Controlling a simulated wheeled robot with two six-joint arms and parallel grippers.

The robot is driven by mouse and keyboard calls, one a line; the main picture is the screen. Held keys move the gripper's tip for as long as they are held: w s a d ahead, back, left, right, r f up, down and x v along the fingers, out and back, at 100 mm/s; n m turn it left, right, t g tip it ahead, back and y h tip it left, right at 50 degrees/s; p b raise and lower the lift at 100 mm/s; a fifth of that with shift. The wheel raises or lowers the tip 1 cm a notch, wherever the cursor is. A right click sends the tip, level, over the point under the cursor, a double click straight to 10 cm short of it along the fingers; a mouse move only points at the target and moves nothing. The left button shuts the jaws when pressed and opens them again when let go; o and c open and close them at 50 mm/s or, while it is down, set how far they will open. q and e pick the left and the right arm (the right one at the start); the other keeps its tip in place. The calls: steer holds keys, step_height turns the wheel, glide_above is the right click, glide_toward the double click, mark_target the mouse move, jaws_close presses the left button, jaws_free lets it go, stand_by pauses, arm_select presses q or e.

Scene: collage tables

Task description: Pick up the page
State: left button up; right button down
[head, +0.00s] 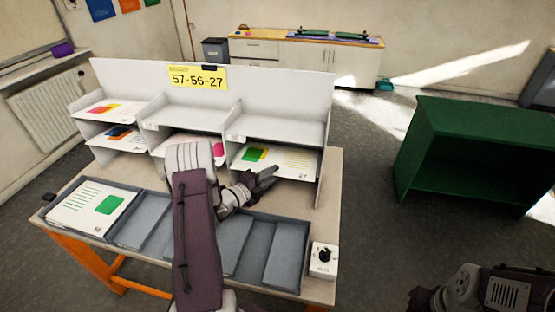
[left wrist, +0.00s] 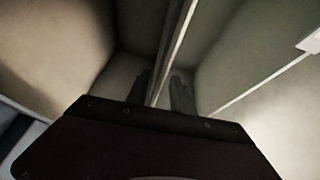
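A white page (head: 297,163) with a green and yellow picture and a small number, apparently 27, lies in the lower right compartment of the white sorter (head: 262,88). My left gripper (head: 266,178) reaches to the front of this compartment, at the page's front edge. In the left wrist view the two dark fingers (left wrist: 164,92) stand apart, with a thin pale edge running between them. I cannot tell whether that edge is the page or whether they touch it. Other pages lie in the upper left (head: 101,109), lower left (head: 122,138) and lower middle compartments.
A yellow sign (head: 197,77) on the sorter reads 57-56-27. A grey slotted tray (head: 288,256) lies in front, with a page (head: 92,208) bearing a green square in its left slot. A white knob box (head: 323,260) sits at right. A green shelf (head: 455,150) stands beyond clear floor.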

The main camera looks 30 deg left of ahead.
arm_select(q)
steer(key=shift+s, duration=0.1)
steer(key=c, duration=0.4)
jaws_close()
steer(key=shift+s+r, duration=0.1)
steer(key=shift+r, duration=0.2)
step_height(320, 180, up, 7)
steer(key=s+d+p, duration=0.2)
steer(key=s+p, duration=0.3)
steer(key=s, duration=0.4)
steer(key=s+d+p, duration=0.2)
steer(key=s+p, duration=0.3)
steer(key=s, duration=0.5)
steer(key=shift+d+f, duration=0.3)
steer(key=shift+d, duration=0.05)
